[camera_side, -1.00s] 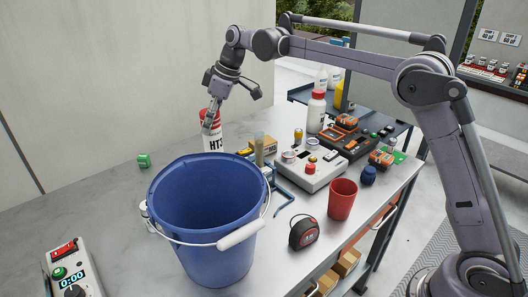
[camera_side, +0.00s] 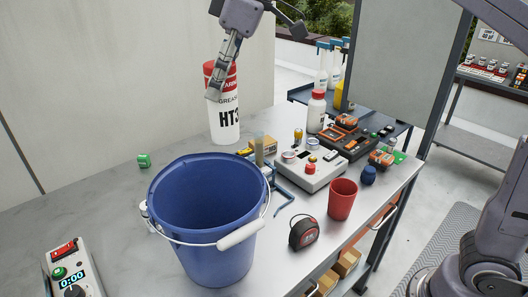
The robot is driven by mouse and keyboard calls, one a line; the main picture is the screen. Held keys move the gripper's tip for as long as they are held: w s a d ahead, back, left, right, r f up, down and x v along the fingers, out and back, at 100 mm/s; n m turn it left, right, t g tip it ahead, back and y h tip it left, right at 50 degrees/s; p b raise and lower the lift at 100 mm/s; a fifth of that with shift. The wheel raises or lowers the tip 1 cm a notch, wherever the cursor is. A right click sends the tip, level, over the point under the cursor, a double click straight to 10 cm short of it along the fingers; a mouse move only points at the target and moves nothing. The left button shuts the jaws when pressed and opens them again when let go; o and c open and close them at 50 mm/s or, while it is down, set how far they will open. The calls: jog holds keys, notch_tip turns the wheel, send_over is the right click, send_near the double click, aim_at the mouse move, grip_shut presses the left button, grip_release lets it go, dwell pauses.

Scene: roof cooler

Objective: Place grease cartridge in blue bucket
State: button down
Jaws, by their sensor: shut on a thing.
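The grease cartridge (camera_side: 226,121) is a white cylinder with a red cap and the letters HT3, upright just behind the blue bucket in the side view. My gripper (camera_side: 217,90) comes down from above and is shut on the cartridge's upper part, covering some of the red cap. The cartridge's whole lower end shows and appears to hang above the bench. The blue bucket (camera_side: 208,245) stands open on the bench in front, its white-gripped handle lowered at the front right. The bucket's floor is hidden.
A grey control box (camera_side: 314,172), red cup (camera_side: 342,199), tape measure (camera_side: 303,232) and blue clamp (camera_side: 283,190) lie right of the bucket. A timer box (camera_side: 72,270) is front left, a small green block (camera_side: 144,160) back left. The left bench is mostly clear.

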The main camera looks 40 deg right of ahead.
jog(key=f, duration=0.5)
jog(key=s+f, duration=0.1)
jog(key=f, duration=0.5)
jog(key=s+f, duration=0.1)
jog(key=f, duration=0.5)
jog(key=shift+a, duration=0.1)
jog(key=shift+f, duration=0.55)
jog(key=c, duration=0.9)
grip_release()
